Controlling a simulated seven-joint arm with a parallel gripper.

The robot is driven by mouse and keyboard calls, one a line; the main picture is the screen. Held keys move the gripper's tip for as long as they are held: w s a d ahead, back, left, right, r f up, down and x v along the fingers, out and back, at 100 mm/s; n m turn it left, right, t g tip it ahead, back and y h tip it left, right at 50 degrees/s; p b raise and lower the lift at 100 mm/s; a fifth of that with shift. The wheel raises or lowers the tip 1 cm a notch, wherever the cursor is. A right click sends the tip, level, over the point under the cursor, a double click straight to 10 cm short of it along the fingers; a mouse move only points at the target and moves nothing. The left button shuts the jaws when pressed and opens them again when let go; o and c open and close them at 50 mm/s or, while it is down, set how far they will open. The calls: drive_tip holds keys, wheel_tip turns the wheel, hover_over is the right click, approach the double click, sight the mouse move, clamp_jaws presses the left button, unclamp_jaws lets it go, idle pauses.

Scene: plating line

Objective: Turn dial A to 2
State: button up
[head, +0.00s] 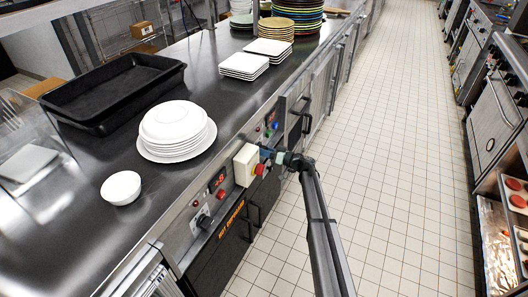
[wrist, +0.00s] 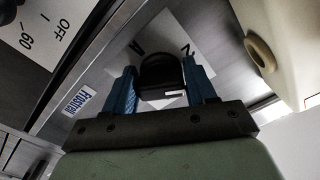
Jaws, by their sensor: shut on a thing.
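In the wrist view, my gripper (wrist: 163,92) has its two blue fingers on either side of a black dial (wrist: 160,72), shut on it. The dial sits on a white plate with an "A" and a character that looks like a "2" or "N". A small white mark shows on the dial's near side. I cannot tell which setting it points to. In the head view, my gripper (head: 268,155) is at the counter's front panel, just right of a cream box with a red button. The dial is hidden there.
The cream box (head: 246,164) stands out from the panel close to my gripper; it also shows in the wrist view (wrist: 285,30). Another knob (head: 203,221) is lower left on the panel. Plates (head: 175,128) and a black tray (head: 112,92) are on the counter. The tiled aisle is clear.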

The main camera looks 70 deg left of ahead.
drive_tip(key=n, duration=0.6)
drive_tip(key=shift+w+a, duration=0.1)
drive_tip(key=shift+w, duration=0.05)
idle(0.5)
drive_tip(key=o, duration=1)
drive_tip(key=shift+c, duration=0.2)
drive_tip(key=v, duration=1.4)
drive_tip(key=shift+a, duration=0.1)
